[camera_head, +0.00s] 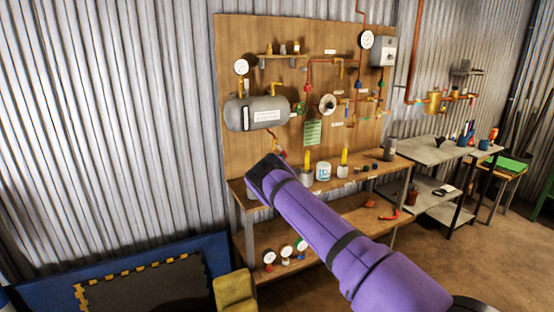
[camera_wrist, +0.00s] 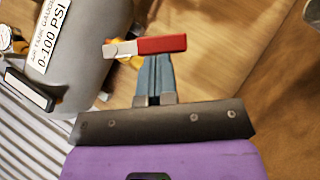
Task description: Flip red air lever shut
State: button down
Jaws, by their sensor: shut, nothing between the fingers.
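The red lever (camera_wrist: 163,45) has a bare metal end at its left and lies nearly level across the wrist view. An orange-yellow fitting shows partly behind it. My gripper (camera_wrist: 155,60) is shut and empty, with its grey-blue fingertips right at the lever's lower edge; I cannot tell whether they touch it. The grey air tank (camera_wrist: 85,45), with a 0-100 PSI label, is to the left. In the head view the tank (camera_head: 240,113) hangs on the board, and my dark gripper body is below it. The lever is too small there to make out clearly.
The plywood board (camera_head: 245,45) carries gauges, pipes and valves right of the tank. A wooden bench (camera_head: 355,178) below holds a white tub (camera_head: 323,170) and yellow-topped items, close to my arm. A lower shelf holds several gauges. A metal table (camera_head: 425,150) stands at right.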

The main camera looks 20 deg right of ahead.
jog(key=shift+d+r+n+t+y, duration=0.35)
jog(key=shift+d+n+t+y, duration=0.4)
jog(key=shift+n+t+y, duration=1.15)
jog(key=shift+d+r+n+t+y, duration=0.4)
jog(key=shift+d+n+t+y, duration=0.55)
jog(key=shift+n, duration=1.8)
jog(key=shift+d+r+n+t+y, duration=0.45)
jog(key=shift+n+t+y, duration=0.6)
jog(key=shift+n+y, duration=0.95)
jog(key=shift+d+r+n+h, duration=0.15)
jog(key=shift+d+n+h, duration=0.15)
jog(key=shift+n+h, duration=0.05)
